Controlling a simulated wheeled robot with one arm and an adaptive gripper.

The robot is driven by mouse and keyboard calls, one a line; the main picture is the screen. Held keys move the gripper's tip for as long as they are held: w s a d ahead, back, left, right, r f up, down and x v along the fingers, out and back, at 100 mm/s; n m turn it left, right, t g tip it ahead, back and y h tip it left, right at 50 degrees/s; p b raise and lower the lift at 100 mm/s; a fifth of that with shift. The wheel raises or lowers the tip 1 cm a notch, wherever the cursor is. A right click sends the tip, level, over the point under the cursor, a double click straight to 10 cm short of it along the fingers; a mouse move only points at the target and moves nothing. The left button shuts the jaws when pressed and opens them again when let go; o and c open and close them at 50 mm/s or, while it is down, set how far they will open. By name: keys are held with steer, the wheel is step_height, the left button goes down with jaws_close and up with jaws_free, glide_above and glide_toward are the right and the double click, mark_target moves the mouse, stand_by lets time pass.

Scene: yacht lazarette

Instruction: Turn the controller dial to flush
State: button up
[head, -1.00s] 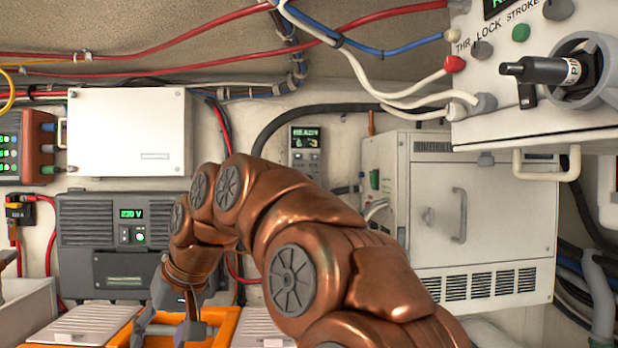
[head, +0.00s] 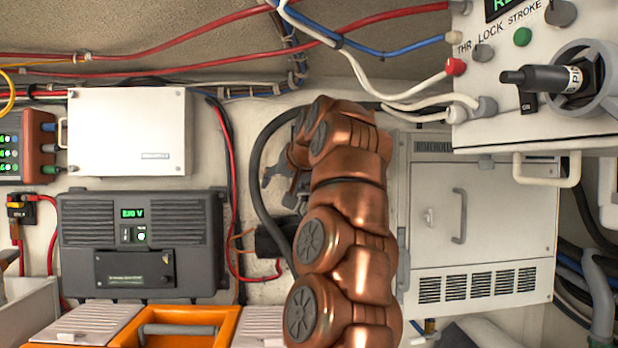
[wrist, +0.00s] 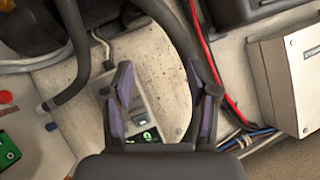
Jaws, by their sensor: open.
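The controller is a small grey wall unit. In the wrist view the controller (wrist: 135,86) shows between and behind my fingers, with green lit characters near the palm. Its dial cannot be made out clearly there. In the head view my arm hides the controller. My gripper (wrist: 158,78) is open in the wrist view, its two dark fingers apart with nothing between them. In the head view only part of my gripper (head: 276,178) shows, at the left side of my arm in front of the wall. I cannot tell whether a fingertip touches the controller.
A dark inverter (head: 140,215) and a white box (head: 127,130) are on the wall to the left. A large white cabinet (head: 484,200) stands right of my arm. A control panel (head: 540,110) juts out at upper right. Hoses and cables run close around my gripper.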

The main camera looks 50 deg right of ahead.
steer(key=s+d+r+m+h, duration=0.25)
steer(key=s+d+r, duration=0.2)
steer(key=d, duration=0.25)
steer(key=p+x, duration=0.2)
steer(key=x, duration=0.5)
steer(key=shift+w+d+f, duration=0.2)
steer(key=shift+d+f, duration=0.05)
steer(key=shift+h, duration=0.25)
steer(key=shift+c, duration=0.3)
jaws_close()
